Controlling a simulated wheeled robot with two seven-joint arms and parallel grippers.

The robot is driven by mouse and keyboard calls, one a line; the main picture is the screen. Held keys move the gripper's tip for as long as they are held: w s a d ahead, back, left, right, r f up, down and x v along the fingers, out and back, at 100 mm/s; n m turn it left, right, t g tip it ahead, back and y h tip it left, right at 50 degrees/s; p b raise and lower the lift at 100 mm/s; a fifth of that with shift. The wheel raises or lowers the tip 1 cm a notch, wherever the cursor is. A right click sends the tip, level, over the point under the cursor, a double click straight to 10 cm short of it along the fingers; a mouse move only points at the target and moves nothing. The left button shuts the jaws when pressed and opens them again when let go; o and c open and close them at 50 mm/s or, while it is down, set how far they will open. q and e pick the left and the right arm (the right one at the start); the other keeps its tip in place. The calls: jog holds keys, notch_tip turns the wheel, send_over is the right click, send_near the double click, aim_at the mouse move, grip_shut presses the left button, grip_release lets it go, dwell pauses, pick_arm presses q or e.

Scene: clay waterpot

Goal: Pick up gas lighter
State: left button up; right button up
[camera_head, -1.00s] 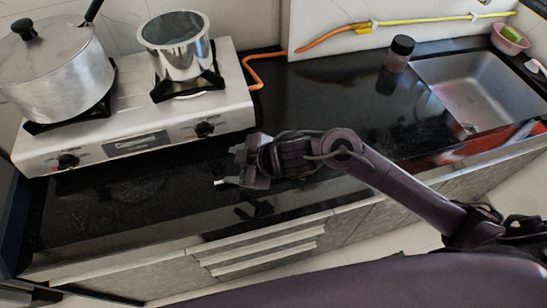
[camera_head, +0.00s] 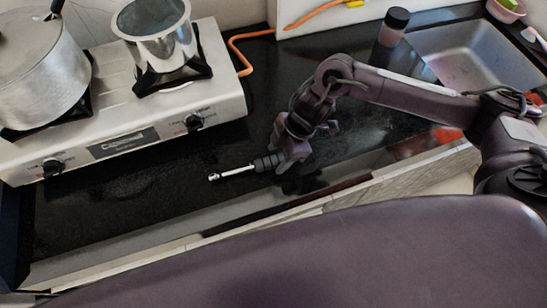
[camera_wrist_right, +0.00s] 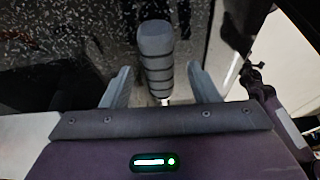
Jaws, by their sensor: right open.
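The gas lighter (camera_head: 234,171) lies on the black counter in front of the stove. It has a silver metal rod pointing left and a dark ribbed handle (camera_head: 266,162) at its right end. My right gripper (camera_head: 285,160) is at the handle, reaching down from the right. In the right wrist view the dark ribbed handle (camera_wrist_right: 157,60) stands between the two open fingers of the right gripper (camera_wrist_right: 160,85), with a gap on each side. Part of the lighter's rod is hidden there by the gripper body. My left gripper is not in view.
A two-burner gas stove (camera_head: 118,115) stands at the back left, with a lidded pot (camera_head: 40,70) and a steel vessel (camera_head: 155,35) on it. An orange hose (camera_head: 238,48) runs behind. A dark-lidded jar (camera_head: 394,27) and a sink (camera_head: 470,60) are at the right. The front-left counter is clear.

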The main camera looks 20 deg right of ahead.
aim_at(276, 158)
jog(key=shift+x, duration=0.85)
jog(key=shift+a, duration=0.1)
jog(key=c, duration=1.1)
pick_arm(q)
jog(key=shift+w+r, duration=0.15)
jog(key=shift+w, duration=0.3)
pick_arm(e)
jog(key=shift+r, duration=0.1)
